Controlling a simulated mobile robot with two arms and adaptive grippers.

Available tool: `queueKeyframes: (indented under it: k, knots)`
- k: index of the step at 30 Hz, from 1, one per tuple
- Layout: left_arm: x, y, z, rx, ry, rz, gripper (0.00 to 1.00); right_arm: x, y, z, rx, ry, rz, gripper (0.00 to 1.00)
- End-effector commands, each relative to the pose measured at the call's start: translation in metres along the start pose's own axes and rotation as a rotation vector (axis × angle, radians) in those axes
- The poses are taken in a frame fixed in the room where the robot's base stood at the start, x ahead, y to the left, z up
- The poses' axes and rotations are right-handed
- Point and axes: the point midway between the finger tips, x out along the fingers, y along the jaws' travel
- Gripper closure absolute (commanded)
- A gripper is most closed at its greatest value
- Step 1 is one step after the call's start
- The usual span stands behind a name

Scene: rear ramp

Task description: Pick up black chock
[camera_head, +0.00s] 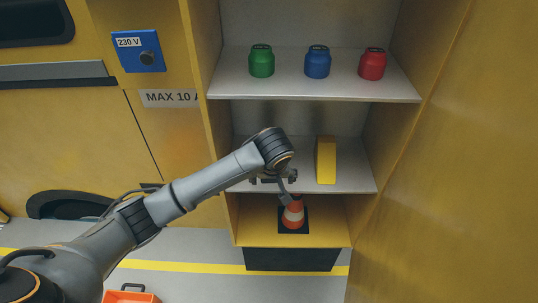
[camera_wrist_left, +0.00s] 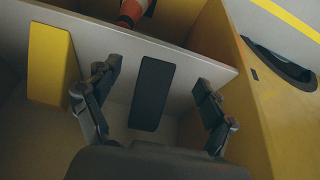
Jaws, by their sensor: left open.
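The black chock (camera_wrist_left: 152,94) stands on the middle shelf in the left wrist view, between the two fingers of my left gripper (camera_wrist_left: 157,76). The gripper is open and the fingers show a gap on both sides of the chock. In the head view my left gripper (camera_head: 273,180) is at the front of the middle shelf, and my arm hides the black chock there. A yellow chock (camera_head: 326,160) stands to the right on the same shelf; it also shows at the left of the left wrist view (camera_wrist_left: 50,66). My right gripper is not in view.
The middle shelf (camera_head: 355,178) has side walls close by. Green (camera_head: 261,61), blue (camera_head: 318,62) and red (camera_head: 372,64) containers stand on the upper shelf (camera_head: 310,88). A traffic cone (camera_head: 292,215) stands in the bottom compartment. An orange crate (camera_head: 130,297) is on the floor.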

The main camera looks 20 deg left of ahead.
Motion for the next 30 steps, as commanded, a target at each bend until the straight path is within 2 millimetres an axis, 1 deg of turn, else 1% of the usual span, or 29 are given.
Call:
queueKeyframes:
  k: [1, 5, 12, 21, 25, 30]
  knots:
    - [-0.001, -0.002, -0.007, -0.013, 0.007, -0.011, 0.17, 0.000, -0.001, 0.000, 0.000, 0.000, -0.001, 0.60]
    - [0.001, -0.004, -0.019, -0.031, 0.011, -0.020, 0.17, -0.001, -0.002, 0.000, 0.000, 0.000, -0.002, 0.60]
    - [0.015, -0.005, -0.057, -0.031, 0.011, -0.021, 0.17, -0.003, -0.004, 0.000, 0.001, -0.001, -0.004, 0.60]
    - [0.033, -0.006, -0.101, -0.029, 0.011, -0.018, 0.17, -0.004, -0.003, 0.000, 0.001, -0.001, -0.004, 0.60]
    - [0.039, -0.006, -0.114, -0.028, 0.010, -0.018, 0.17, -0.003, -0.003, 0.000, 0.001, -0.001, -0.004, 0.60]
    - [0.043, -0.006, -0.122, -0.027, 0.010, -0.016, 0.17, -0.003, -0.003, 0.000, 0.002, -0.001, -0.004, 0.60]
